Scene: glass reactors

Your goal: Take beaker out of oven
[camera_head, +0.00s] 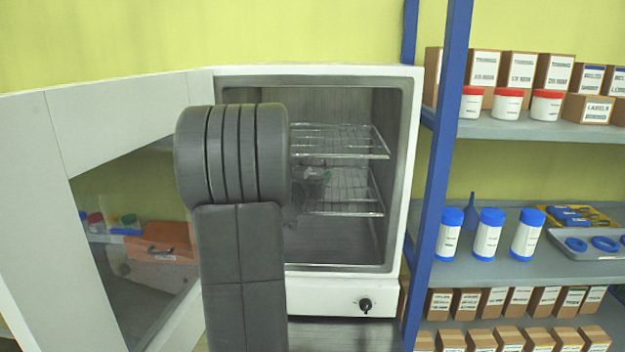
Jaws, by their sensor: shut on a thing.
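The oven (412,170) is a white box with its door (35,150) swung wide open to the left. A small clear glass beaker (316,182) shows inside the oven, around the level of the lower wire rack, just right of my arm. My gripper (303,186) is mostly hidden behind my dark grey arm; only a little of it shows at the beaker. It is shut on the beaker. The fingertips are too small to make out. I cannot tell whether the beaker touches the rack.
A blue shelf post (440,170) stands close to the oven's right side. Shelves to the right hold red-lidded jars (508,103), blue-capped bottles (487,235) and boxes. The open door bounds the left side.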

